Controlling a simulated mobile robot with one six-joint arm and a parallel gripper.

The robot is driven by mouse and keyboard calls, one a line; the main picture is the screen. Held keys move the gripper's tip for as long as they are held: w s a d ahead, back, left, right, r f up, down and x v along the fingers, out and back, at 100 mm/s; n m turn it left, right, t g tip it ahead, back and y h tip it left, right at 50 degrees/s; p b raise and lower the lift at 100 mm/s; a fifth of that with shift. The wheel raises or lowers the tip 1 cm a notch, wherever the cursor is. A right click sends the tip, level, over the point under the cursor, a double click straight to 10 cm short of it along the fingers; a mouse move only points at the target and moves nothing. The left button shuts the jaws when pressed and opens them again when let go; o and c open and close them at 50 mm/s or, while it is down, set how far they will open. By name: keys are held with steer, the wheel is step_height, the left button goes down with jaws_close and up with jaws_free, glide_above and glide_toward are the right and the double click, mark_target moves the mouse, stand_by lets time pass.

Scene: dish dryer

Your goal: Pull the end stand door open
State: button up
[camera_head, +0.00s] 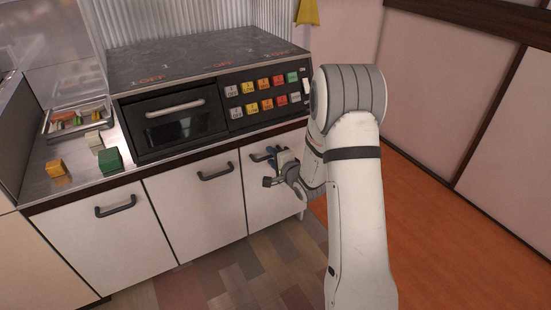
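The end stand door is not labelled; the rightmost white cabinet door (262,205) below the counter is the one at the end. It looks closed, flush with its neighbour. Its dark bar handle (258,157) is near the top edge and partly hidden by my gripper. My gripper (273,168) is in front of this door, at the handle's right part. The fingers are small and dark, and I cannot tell whether they touch or enclose the handle, or whether they are open. My white arm comes in from the lower right.
Two more white doors with dark handles, the middle one (200,215) and the left one (110,240), stand to the left. A dark dish dryer (180,125) with coloured buttons sits above. Green, yellow and white blocks lie on the counter. Free floor (250,275) lies in front.

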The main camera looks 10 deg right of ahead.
jaws_close()
stand_by(0.3)
